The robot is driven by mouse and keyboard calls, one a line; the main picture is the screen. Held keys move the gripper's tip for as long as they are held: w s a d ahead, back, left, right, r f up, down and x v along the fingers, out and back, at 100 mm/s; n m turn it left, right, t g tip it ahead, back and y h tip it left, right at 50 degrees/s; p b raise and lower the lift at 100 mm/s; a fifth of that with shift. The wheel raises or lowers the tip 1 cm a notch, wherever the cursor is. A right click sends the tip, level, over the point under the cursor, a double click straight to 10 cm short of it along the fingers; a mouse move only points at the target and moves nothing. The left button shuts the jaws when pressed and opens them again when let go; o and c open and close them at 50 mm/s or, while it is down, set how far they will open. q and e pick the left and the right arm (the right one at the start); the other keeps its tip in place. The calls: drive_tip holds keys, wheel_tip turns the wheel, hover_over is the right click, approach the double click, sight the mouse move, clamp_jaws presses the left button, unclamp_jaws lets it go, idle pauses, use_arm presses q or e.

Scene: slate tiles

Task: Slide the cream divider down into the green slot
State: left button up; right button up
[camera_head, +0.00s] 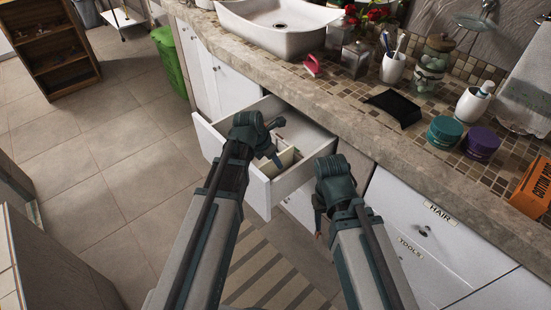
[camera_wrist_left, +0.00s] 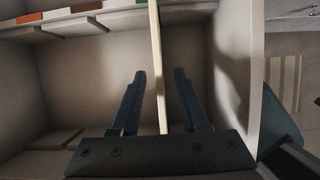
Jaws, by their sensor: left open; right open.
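The cream divider (camera_wrist_left: 156,65) stands in the open drawer (camera_head: 262,186). In the left wrist view it is seen edge-on as a thin strip running down between my left gripper's fingers (camera_wrist_left: 160,100). The fingers are open, one on each side, with gaps to the divider. In the head view my left gripper (camera_head: 272,145) is over the drawer, partly covering the pale panels inside it. My right gripper (camera_head: 318,222) hangs low in front of the cabinet, right of the drawer, apart from the divider.
Small orange (camera_wrist_left: 28,18) and dark red (camera_wrist_left: 87,7) marks lie along the drawer's inner edge. The stone counter (camera_head: 350,125) above carries a sink (camera_head: 280,25), cups, jars and a black pouch (camera_head: 395,106). A striped mat (camera_head: 268,275) lies on the floor below.

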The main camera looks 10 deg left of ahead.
use_arm(q)
drive_tip(key=p+v, duration=0.9)
drive_tip(key=v, duration=0.2)
drive_tip(key=shift+f, duration=0.1)
drive_tip(key=s+d+r+m+g+y+p, duration=0.1)
drive_tip(key=s+m, duration=0.4)
drive_tip(key=m, duration=0.5)
drive_tip(key=s+d+r+m+g+y+p, duration=0.1)
drive_tip(key=s+d+r+m+p, duration=0.2)
drive_tip(key=m, duration=0.8)
drive_tip(key=s+d+r+m+g+y+p, duration=0.1)
drive_tip(key=s+d+r+m+y+p, duration=0.1)
drive_tip(key=s+d+m+p, duration=0.2)
drive_tip(key=s+d+m, duration=0.1)
drive_tip(key=s+m, duration=0.2)
drive_tip(key=m, duration=0.4)
drive_tip(key=shift+s+d+r+g, duration=0.25)
drive_tip(key=shift+s+r+g, duration=0.05)
drive_tip(key=shift+r+g, duration=0.1)
